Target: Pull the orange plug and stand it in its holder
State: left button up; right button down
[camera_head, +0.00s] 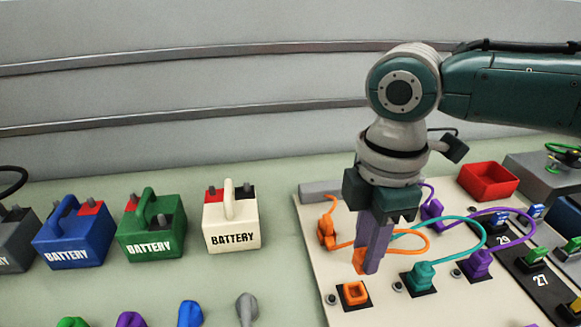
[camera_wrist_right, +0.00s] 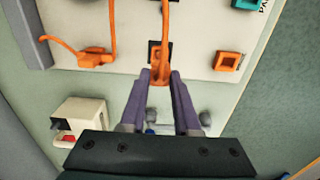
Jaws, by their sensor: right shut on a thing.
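The orange plug (camera_head: 359,261) is between the fingers of my right gripper (camera_head: 372,268), near the left side of the cream panel. In the right wrist view, my right gripper (camera_wrist_right: 161,78) is shut on the plug (camera_wrist_right: 160,74), and its orange cable runs up from it. A dark square plate (camera_wrist_right: 154,50) shows behind the plug; I cannot tell whether the plug touches it. My left gripper is not in view.
The cable's other orange end (camera_head: 326,232) sits to the left. A teal plug (camera_head: 420,277) and purple plugs (camera_head: 478,265) with looping cables stand to the right. A white battery (camera_head: 231,222) stands left of the panel (camera_head: 312,262). A red tray (camera_head: 488,182) is behind.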

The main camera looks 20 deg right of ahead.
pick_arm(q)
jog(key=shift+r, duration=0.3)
pick_arm(e)
jog(key=shift+r, duration=0.25)
pick_arm(q)
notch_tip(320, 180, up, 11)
jog(key=p, duration=1.1)
pick_arm(e)
jog(key=s+a, duration=0.3)
jog(key=s, duration=0.9)
jog(key=shift+s, duration=0.3)
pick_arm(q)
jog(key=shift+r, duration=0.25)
